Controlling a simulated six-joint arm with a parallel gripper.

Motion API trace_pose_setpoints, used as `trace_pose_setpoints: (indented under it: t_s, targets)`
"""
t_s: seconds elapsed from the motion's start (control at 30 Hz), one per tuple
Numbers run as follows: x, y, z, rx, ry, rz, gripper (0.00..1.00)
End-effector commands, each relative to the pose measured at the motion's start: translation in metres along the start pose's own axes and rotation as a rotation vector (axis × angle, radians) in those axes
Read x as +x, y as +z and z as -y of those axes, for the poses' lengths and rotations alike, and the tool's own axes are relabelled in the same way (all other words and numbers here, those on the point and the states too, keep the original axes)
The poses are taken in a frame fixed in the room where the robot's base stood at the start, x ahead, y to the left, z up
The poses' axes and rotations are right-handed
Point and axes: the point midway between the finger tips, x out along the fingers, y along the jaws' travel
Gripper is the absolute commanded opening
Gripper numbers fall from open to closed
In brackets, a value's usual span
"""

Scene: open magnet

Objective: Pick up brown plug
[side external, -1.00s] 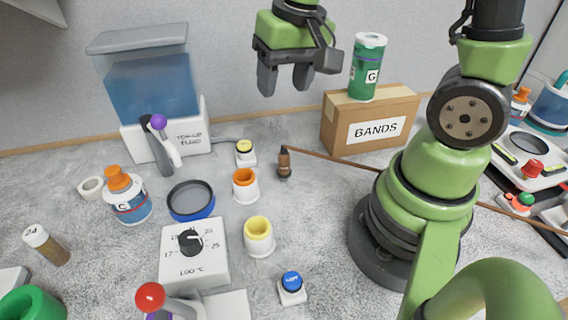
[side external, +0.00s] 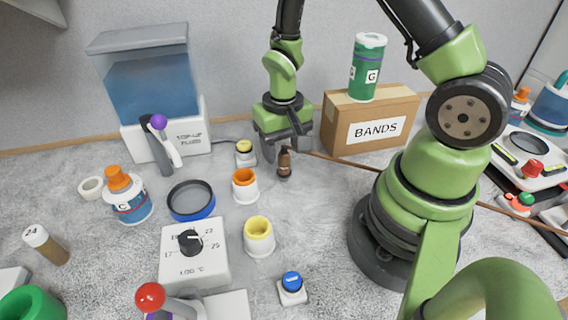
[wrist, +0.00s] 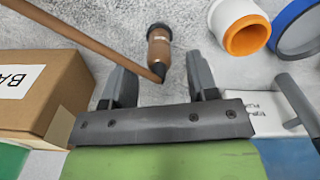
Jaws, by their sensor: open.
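The brown plug (side external: 284,163) stands on the grey counter, with a brown cord running from its top to the right. It also shows in the wrist view (wrist: 159,47), just beyond and between my fingertips. My gripper (side external: 284,152) is low over the counter, right behind the plug. In the wrist view my gripper (wrist: 160,75) has its two fingers apart, with nothing held between them. The cord (wrist: 95,42) passes by the left finger in that view. I cannot tell whether the cord touches the finger.
The BANDS box (side external: 370,120) with a green canister (side external: 367,68) on it stands right of my gripper. A yellow-topped button (side external: 244,153) and an orange-rimmed white cup (side external: 245,186) stand close on the left. The counter in front of the plug is clear.

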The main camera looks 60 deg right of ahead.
Motion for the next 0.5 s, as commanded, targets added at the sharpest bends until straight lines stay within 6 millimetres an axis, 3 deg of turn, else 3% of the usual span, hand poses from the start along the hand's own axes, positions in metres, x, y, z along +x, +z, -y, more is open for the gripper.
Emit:
trace_pose_setpoints:
  t_s: [0.2, 0.5]
  targets:
    - [0.028, 0.0, 0.0, 0.001, 0.001, 0.003, 0.53]
    - [0.032, -0.001, 0.0, 0.001, -0.001, -0.001, 0.53]
